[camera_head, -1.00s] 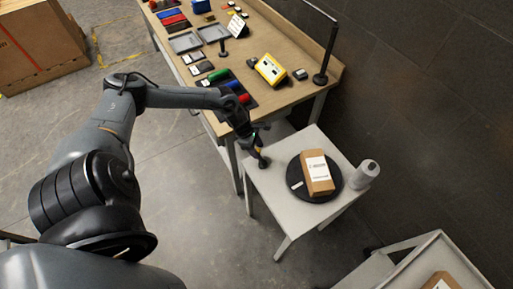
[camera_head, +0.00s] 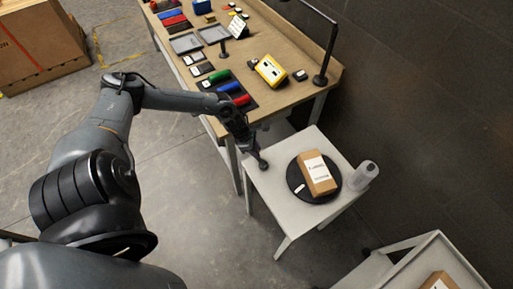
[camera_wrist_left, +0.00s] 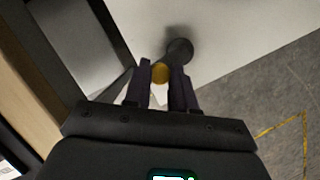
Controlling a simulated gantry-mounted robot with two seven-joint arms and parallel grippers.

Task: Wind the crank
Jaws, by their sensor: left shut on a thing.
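The crank (camera_wrist_left: 178,50) shows in the left wrist view as a dark round part with a yellow knob (camera_wrist_left: 160,72). In the head view the crank's dark part (camera_head: 263,166) is at the left corner of the small white table. My left gripper (camera_wrist_left: 160,84) is shut on the yellow knob, with one dark finger on each side. In the head view my left gripper (camera_head: 254,154) reaches down at the crank and hides most of the knob. My right gripper is not in view.
A black turntable (camera_head: 297,173) on the white table (camera_head: 275,200) carries a brown box (camera_head: 321,181). A grey-white cylinder (camera_head: 364,175) stands right of it. A workbench (camera_head: 262,35) with bottles and a yellow case (camera_head: 270,70) lies behind. A cart (camera_head: 437,246) is at lower right.

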